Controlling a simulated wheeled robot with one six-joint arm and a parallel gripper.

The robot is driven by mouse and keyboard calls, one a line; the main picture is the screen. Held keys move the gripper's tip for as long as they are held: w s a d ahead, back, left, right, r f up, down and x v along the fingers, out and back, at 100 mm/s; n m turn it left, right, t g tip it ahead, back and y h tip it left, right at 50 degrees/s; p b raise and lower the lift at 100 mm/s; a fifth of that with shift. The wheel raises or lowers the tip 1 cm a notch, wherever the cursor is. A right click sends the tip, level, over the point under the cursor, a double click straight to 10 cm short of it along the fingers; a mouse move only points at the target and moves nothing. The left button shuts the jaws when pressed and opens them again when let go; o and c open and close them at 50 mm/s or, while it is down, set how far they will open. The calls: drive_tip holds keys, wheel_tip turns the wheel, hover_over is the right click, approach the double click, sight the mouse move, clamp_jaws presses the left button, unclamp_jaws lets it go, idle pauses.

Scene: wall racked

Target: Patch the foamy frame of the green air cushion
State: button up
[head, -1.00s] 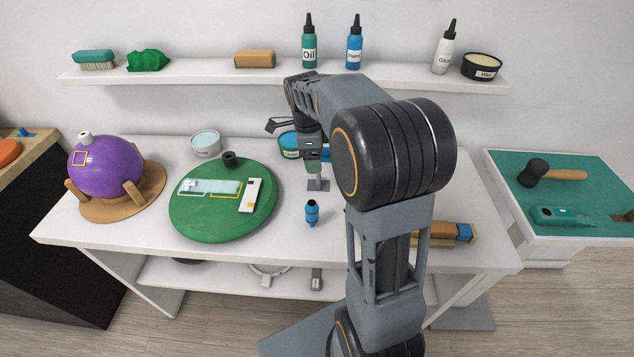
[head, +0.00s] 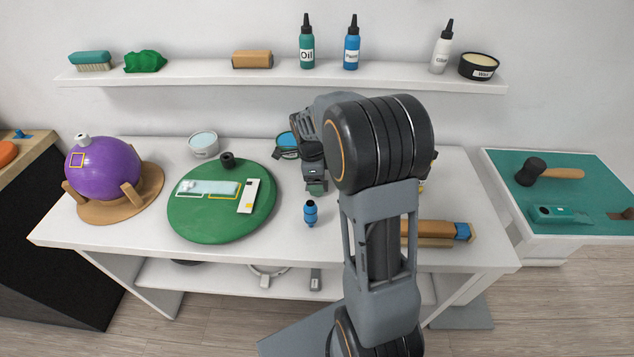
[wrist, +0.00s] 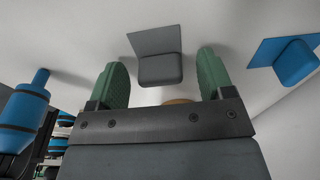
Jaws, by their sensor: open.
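The green air cushion (head: 215,228) lies flat on the table, left of my gripper. Pale foam (head: 207,187) spreads over its top, across a white-outlined frame (head: 191,194) and a yellow-outlined frame (head: 223,195). I cannot tell exactly how the foam divides between them. My gripper (head: 316,187) is open and low over the table, right of the cushion. In the wrist view, a grey patch (wrist: 152,40) with a raised grey block stands ahead between the green fingertips (wrist: 164,82), not gripped. A blue patch (wrist: 290,58) lies to its right. Both patches are mostly hidden in the head view.
A small blue bottle-like piece (head: 310,213) stands in front of my gripper. A purple ball (head: 105,170) sits in a wooden stand at left. A tub (head: 203,145) stands behind the cushion; bottles line the shelf (head: 220,79).

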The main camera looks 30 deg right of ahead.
drive_tip(key=c, duration=1)
drive_tip(key=shift+r, duration=0.1)
